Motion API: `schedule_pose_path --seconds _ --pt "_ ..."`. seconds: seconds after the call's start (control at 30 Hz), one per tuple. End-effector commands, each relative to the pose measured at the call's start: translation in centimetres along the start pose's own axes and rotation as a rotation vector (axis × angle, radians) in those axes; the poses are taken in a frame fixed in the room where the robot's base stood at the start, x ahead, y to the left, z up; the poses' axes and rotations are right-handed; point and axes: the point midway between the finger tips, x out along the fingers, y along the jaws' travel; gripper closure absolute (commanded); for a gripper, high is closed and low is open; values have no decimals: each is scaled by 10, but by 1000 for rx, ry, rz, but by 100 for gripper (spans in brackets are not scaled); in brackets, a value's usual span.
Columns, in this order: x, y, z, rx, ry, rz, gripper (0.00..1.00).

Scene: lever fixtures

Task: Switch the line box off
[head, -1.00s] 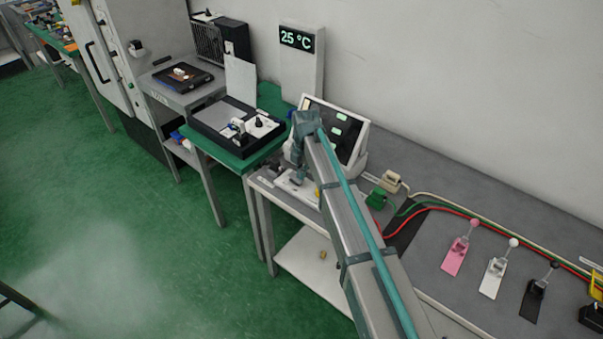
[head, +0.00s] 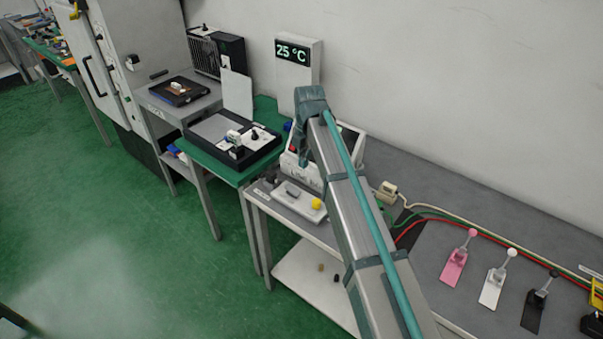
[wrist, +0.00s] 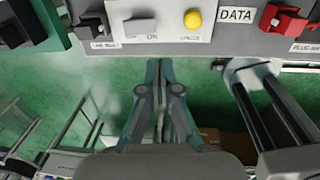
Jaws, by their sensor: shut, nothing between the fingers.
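A white device with lettering that seems to begin with "LINE" (head: 303,173) stands at the back of the bench, partly hidden by my arm. In front of it lies a white panel with a grey rocker (head: 293,190) and a yellow knob (head: 316,203). In the wrist view the rocker (wrist: 140,27), with "ON" printed by it, and the yellow knob (wrist: 193,18) are at the top. I cannot tell for sure which part is the line box. My gripper (wrist: 160,65) is shut and empty, apart from the panel and below its edge in the picture.
A red connector (wrist: 285,20) is right of the "DATA" label (wrist: 236,15). Dark blocks are at the wrist view's left. Pink (head: 459,260), white (head: 495,278) and black (head: 537,303) levers stand on the grey bench at right, near cables. Green floor lies in front.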

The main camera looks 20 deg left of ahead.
Motion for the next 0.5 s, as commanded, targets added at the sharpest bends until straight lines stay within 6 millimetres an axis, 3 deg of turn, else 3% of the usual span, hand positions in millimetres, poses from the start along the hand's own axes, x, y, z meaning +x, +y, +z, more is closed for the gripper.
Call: schedule_pose_path --seconds 0.2,0.5 --pt "-15 -2 0 0 0 0 100" --pt "-17 -2 0 0 0 0 100"
